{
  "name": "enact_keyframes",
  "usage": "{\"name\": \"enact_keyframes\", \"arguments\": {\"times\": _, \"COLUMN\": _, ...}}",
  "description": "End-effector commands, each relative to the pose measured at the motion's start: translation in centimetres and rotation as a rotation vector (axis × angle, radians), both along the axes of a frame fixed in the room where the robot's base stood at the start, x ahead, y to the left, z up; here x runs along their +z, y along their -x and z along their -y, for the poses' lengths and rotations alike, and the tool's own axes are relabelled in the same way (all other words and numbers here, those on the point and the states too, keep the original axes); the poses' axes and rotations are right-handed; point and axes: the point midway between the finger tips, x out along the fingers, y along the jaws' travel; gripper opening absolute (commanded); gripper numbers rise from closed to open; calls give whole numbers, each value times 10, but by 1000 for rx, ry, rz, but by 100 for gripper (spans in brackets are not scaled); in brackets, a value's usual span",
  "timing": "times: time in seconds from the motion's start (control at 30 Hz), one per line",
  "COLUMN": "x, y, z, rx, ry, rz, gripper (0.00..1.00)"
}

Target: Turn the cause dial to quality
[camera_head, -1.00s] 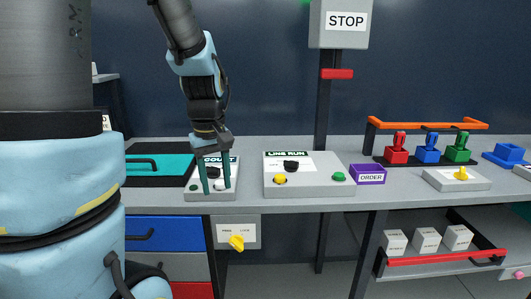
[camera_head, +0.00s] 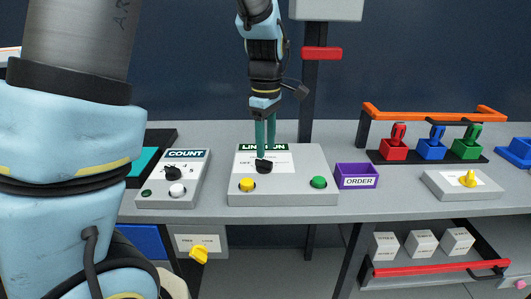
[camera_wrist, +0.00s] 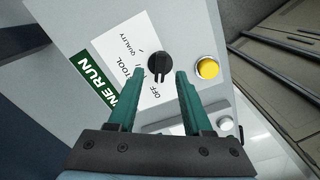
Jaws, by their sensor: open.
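The cause dial (camera_head: 264,167) is a round black knob on the grey LINE RUN box (camera_head: 310,197). In the wrist view the dial (camera_wrist: 158,62) has a white label with OFF, TOOL and QUALITY beside it. Its grip bar points down in that picture, toward the OFF side. My gripper (camera_head: 265,150) is over the dial with its green fingers pointing down. In the wrist view the open fingers of my gripper (camera_wrist: 160,74) lie on either side of the dial's bar. I cannot tell whether they touch it.
A yellow button (camera_head: 247,185) and a green button (camera_head: 318,182) flank the dial. The COUNT box (camera_head: 190,193) stands to the left, with a black dial and a white button. A purple ORDER bin (camera_head: 357,177) is to the right. A dark post (camera_head: 314,90) rises behind.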

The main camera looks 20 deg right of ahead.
Motion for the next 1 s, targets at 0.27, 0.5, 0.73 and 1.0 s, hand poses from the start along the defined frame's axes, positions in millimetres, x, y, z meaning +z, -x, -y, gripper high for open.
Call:
{"name": "enact_keyframes", "arguments": {"times": 0.27, "x": -33, "y": 0, "z": -1, "rx": 0, "ry": -1, "rz": -1, "gripper": 50}}
{"name": "enact_keyframes", "arguments": {"times": 0.5, "x": -38, "y": 0, "z": 0, "rx": 0, "ry": 0, "rz": 0, "gripper": 50}}
{"name": "enact_keyframes", "arguments": {"times": 0.73, "x": -38, "y": 0, "z": 0, "rx": -1, "ry": 0, "rz": 0, "gripper": 38}}
{"name": "enact_keyframes", "arguments": {"times": 1.0, "x": -38, "y": 0, "z": 0, "rx": -1, "ry": 0, "rz": 0, "gripper": 7}}
